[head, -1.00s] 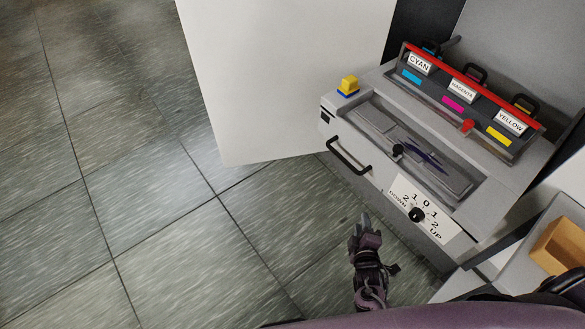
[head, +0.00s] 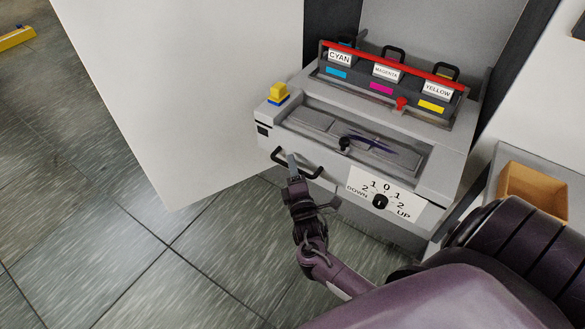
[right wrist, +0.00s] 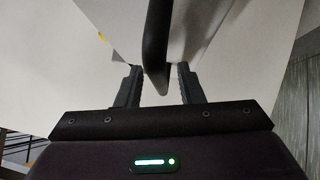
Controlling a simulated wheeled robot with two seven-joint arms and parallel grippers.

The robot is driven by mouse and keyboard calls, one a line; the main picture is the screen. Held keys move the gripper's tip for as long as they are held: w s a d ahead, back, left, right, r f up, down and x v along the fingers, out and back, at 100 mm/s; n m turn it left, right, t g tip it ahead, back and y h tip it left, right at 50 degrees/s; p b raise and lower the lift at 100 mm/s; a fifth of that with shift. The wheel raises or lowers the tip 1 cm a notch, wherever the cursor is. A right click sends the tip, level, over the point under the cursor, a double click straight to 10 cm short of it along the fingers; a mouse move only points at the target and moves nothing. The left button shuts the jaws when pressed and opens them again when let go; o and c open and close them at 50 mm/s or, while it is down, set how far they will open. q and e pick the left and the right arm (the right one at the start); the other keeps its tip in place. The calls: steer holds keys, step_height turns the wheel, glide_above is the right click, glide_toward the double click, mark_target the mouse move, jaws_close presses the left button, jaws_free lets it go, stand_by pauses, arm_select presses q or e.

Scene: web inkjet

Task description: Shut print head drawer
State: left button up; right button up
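The print head drawer (head: 228,123) stands out from the printer, with its open top showing grey panels, a black knob and a dark blue streak inside. Its black bar handle (head: 312,172) is on the pale front face, left of the dial plate. My right gripper (head: 293,163) is at the handle, hiding its middle part. In the right wrist view the handle bar (right wrist: 157,40) lies between the two spread fingers (right wrist: 158,80), with gaps visible at both sides. My left gripper is not in view.
A large white door panel (head: 180,90) stands open to the left. The ink rack (head: 390,85) with cyan, magenta and yellow labels is behind the drawer. A yellow button (head: 279,92) sits at its left corner. A cardboard box (head: 532,190) is at right. The floor at lower left is clear.

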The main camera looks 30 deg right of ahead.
steer(key=shift+c, duration=0.2)
jaws_close()
steer(key=shift+d, duration=0.15)
